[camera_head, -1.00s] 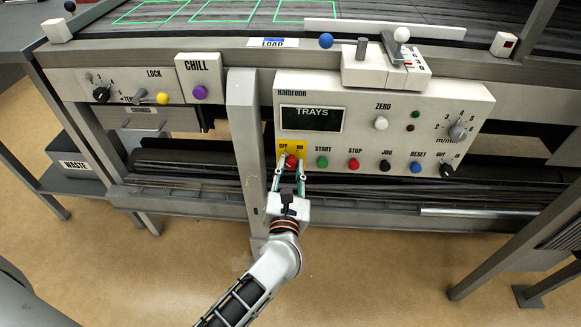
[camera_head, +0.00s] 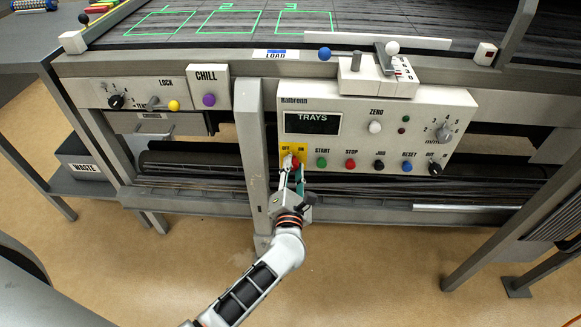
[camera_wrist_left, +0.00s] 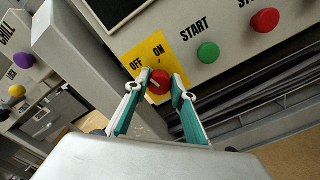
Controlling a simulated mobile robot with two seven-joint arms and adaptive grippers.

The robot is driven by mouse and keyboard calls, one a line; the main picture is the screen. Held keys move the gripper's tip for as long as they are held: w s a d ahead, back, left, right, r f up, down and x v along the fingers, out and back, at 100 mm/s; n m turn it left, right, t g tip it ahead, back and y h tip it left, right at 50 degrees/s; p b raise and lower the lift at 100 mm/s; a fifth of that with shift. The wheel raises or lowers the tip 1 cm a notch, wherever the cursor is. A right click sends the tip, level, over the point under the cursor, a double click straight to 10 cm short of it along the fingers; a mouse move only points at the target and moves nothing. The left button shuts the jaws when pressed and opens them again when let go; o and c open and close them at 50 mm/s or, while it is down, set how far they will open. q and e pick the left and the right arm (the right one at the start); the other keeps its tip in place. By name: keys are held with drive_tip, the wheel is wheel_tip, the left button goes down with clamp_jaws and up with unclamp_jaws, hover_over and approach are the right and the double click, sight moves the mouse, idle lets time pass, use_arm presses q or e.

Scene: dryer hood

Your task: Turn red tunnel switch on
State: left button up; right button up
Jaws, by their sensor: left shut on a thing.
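The red switch (camera_head: 294,162) is a round red knob on a yellow plate (camera_wrist_left: 137,53) marked OFF and ON, at the lower left of the console front. It also shows in the left wrist view (camera_wrist_left: 159,82), with a pale mark on its face. My left gripper (camera_head: 291,171) reaches it from below and is shut on it, one teal-and-silver finger on each side. In the left wrist view the fingers look rolled relative to the panel lettering. The fingers partly hide the knob, and I cannot tell exactly where it points. My right gripper is not in view.
The green START button (camera_head: 322,162) and red STOP button (camera_head: 351,164) sit just right of the switch. A grey upright post (camera_head: 251,150) stands close to its left. The console (camera_head: 357,98) has a TRAYS display. Floor in front is open.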

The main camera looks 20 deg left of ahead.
use_arm(q)
drive_tip(key=shift+r+m+p, duration=0.3)
drive_tip(key=shift+m+p, duration=0.3)
drive_tip(key=shift+m, duration=0.4)
drive_tip(key=shift+f+m+p, duration=0.1)
drive_tip(key=shift+m+p, duration=0.5)
drive_tip(key=shift+m, duration=0.7)
drive_tip(key=m+p, duration=0.1)
drive_tip(key=m, duration=0.1)
drive_tip(key=m+p, duration=0.1)
drive_tip(key=shift+f+m, duration=0.2)
drive_tip(key=shift+m, duration=0.2)
drive_tip(key=shift+m+p, duration=0.6)
drive_tip(key=shift+m, duration=0.1)
drive_tip(key=shift+f+m+p, duration=0.15)
drive_tip(key=shift+m+p, duration=0.2)
drive_tip(key=shift+m, duration=0.75)
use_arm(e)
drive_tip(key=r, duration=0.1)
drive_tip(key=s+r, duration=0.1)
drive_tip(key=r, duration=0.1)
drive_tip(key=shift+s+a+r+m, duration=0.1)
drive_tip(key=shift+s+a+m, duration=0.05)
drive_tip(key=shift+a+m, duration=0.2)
use_arm(q)
drive_tip(key=shift+f, duration=0.1)
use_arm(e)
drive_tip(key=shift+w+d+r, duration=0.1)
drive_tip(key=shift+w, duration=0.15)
